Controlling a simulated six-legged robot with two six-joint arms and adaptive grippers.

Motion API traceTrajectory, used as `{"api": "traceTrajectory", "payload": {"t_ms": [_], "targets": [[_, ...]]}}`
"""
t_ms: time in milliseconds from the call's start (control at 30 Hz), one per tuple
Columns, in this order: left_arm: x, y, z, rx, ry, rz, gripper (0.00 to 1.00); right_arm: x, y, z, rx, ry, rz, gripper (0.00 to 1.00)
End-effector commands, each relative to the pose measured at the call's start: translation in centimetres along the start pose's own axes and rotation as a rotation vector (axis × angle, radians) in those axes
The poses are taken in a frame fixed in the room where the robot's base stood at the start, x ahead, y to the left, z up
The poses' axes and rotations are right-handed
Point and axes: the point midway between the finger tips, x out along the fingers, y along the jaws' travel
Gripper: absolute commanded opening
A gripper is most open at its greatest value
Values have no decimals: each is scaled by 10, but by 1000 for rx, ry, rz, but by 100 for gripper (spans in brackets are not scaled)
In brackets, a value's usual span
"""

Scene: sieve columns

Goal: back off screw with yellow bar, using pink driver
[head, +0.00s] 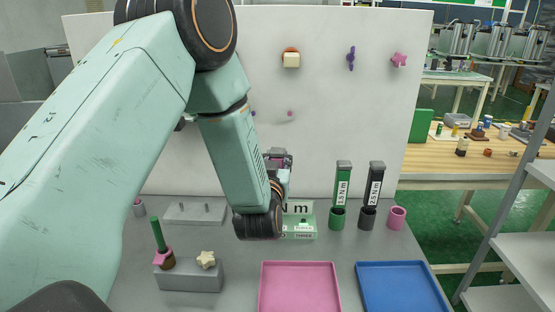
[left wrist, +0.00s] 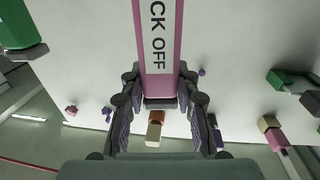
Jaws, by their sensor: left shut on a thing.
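My left gripper (head: 278,160) is in front of the white board in the head view. In the left wrist view the same gripper (left wrist: 158,103) is shut on the pink driver (left wrist: 158,85), whose white label reads "CK OFF". The driver's tip is not visible. The screw with the yellow bar (head: 291,60) is high on the board, a pale yellow block on an orange round base. It also shows in the left wrist view as a pale block (left wrist: 153,135), apart from the driver. My right gripper is not in view.
A purple bar (head: 350,58) and a pink star (head: 399,60) are also on the board. Below stand a green driver (head: 343,180), a black driver (head: 375,182) and an empty-looking pink cup (head: 397,217). Pink (head: 300,267) and blue (head: 400,290) trays lie in front.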

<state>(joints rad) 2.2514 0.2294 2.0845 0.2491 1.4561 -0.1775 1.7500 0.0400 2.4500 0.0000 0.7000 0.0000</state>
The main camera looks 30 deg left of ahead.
Motion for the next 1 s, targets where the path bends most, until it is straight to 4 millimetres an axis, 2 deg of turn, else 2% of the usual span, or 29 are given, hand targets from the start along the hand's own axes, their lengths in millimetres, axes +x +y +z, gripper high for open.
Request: {"api": "traceTrajectory", "payload": {"t_ms": [1000], "targets": [[0, 0, 7, 0, 3, 0, 0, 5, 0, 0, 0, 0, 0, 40]]}}
